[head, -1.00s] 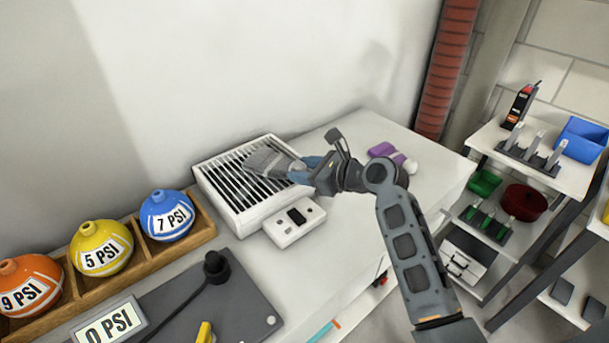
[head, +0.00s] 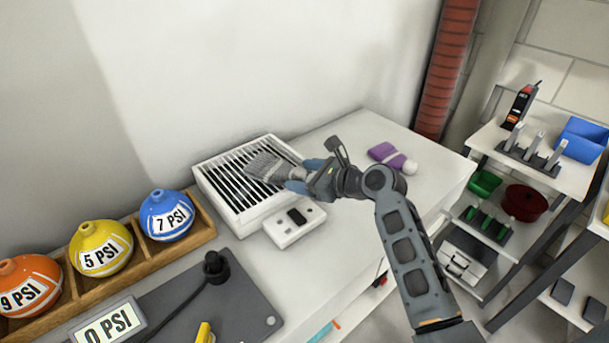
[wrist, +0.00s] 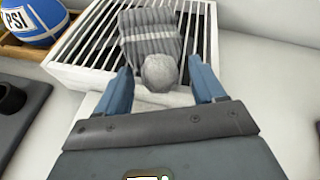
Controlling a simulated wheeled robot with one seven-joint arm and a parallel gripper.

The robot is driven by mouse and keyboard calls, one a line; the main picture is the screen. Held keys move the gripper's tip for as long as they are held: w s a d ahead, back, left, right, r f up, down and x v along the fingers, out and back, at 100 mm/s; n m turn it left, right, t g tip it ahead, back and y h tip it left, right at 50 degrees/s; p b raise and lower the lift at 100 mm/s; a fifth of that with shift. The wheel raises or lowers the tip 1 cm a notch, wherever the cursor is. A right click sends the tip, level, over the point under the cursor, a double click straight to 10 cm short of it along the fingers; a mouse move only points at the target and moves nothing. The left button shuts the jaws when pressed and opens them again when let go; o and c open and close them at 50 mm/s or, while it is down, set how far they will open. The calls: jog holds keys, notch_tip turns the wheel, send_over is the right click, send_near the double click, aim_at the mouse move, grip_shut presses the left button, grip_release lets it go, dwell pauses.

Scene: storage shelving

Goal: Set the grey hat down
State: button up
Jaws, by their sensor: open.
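The grey hat (head: 266,167) is knitted, with a pale grey pompom. It lies on the slatted top of a white box-shaped device (head: 222,204), its pompom toward my gripper. My gripper (head: 298,175) is open, at the right edge of the device. In the wrist view the hat (wrist: 148,32) lies flat on the dark slats, and its pompom (wrist: 160,72) sits between the two blue fingers of my gripper (wrist: 160,85). A gap shows between the pompom and each finger.
A purple hat with a white pompom (head: 385,153) lies on the white counter to the right. Orange, yellow and blue PSI balls (head: 166,215) sit in a wooden tray at left. A dark grey plate (head: 200,305) lies in front. Shelves with a blue bin (head: 583,139) stand at right.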

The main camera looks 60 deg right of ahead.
jog(key=d+v, duration=0.1)
jog(key=v, duration=1.1)
jog(key=shift+a, duration=0.45)
jog(key=s+a+f+n+g+h, duration=0.1)
jog(key=s+a+f+n, duration=0.25)
jog(key=a+n, duration=0.35)
jog(key=s+a+f+n+g+h, duration=0.1)
jog(key=s+a+f+n, duration=0.2)
jog(key=s+a+n, duration=0.3)
jog(key=s+a+r+n+t+y, duration=0.1)
jog(key=s+a+r+n, duration=0.4)
jog(key=n, duration=0.5)
jog(key=s+a+r+n+t+y, duration=0.2)
jog(key=s+a+r+n, duration=0.3)
jog(key=n, duration=0.6)
jog(key=s+a, duration=0.2)
jog(key=shift+a+n, duration=0.3)
jog(key=shift+a, duration=0.1)
